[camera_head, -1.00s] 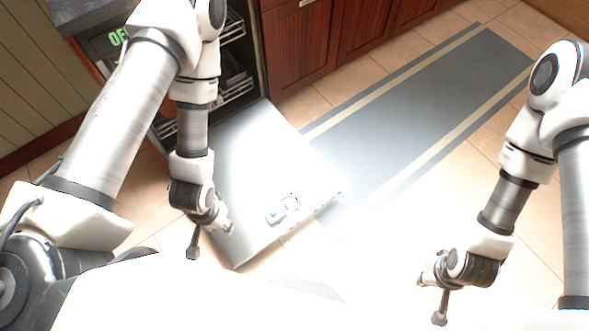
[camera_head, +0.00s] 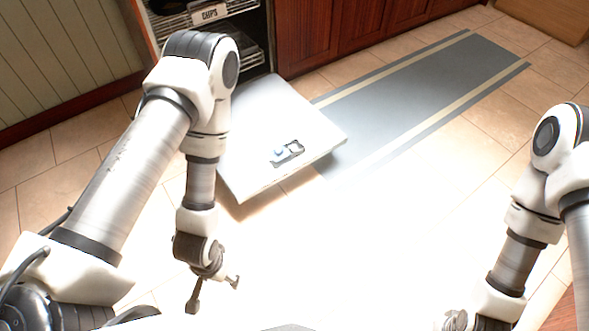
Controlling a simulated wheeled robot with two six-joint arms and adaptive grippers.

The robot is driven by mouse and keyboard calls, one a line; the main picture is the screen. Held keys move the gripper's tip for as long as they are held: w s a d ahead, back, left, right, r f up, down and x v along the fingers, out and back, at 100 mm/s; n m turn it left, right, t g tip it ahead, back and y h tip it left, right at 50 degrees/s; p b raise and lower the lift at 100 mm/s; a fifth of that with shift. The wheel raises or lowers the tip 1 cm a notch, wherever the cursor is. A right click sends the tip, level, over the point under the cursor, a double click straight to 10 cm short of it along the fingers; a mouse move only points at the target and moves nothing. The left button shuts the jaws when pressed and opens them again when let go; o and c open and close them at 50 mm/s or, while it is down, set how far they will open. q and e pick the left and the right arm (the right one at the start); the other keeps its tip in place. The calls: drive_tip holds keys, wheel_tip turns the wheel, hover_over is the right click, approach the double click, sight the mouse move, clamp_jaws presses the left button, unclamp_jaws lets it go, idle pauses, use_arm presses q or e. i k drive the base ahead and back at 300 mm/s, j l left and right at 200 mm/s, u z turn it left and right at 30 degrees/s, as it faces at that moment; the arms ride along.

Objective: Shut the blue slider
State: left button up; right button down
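The blue slider (camera_head: 279,152) is a small light-blue piece on the inner face of a white fold-down door (camera_head: 262,112). It sits at the left of a dark rectangular recess (camera_head: 294,147), which looks uncovered. My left gripper (camera_head: 215,292) is open and empty, apart from the door, in front of its near left corner. My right gripper (camera_head: 456,322) is at the bottom edge of the head view, mostly cut off, far right of the door. Its fingers are not clear.
Behind the door is an open appliance with wire racks (camera_head: 222,12) and a "CHIPS" label. Dark red cabinets (camera_head: 310,35) stand to its right. A grey striped runner (camera_head: 420,95) lies on the tiled floor beyond the door. The floor right of the door is clear.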

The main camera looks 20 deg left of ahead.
sight(280, 153)
drive_tip(key=i+j, duration=0.8)
